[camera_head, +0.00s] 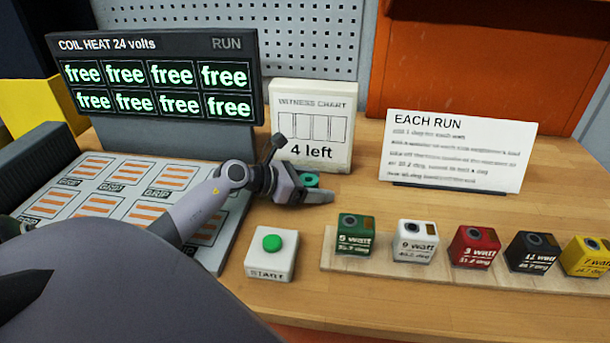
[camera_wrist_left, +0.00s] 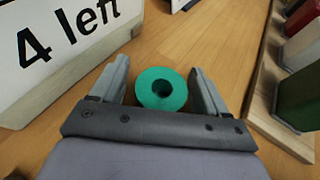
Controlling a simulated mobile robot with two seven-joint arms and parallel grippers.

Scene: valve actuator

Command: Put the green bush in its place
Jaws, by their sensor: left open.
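The green bush, a short teal-green ring with a dark hole, lies on the wooden table in front of the witness chart. In the left wrist view the bush (camera_wrist_left: 174,84) sits between the two fingers of my left gripper (camera_wrist_left: 160,88), with small gaps at the sides. In the head view the bush (camera_head: 311,181) shows just past the fingertips of my left gripper (camera_head: 312,188), which hides part of it. My left gripper is open and low over the table. My right gripper is not in view.
The witness chart (camera_head: 311,124) reads "4 left" and stands close behind. A START button box (camera_head: 271,254) is in front. Coloured watt blocks, including a green one (camera_head: 355,236), stand on a wooden strip (camera_head: 450,273) at right. A pad panel (camera_head: 133,206) lies at left.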

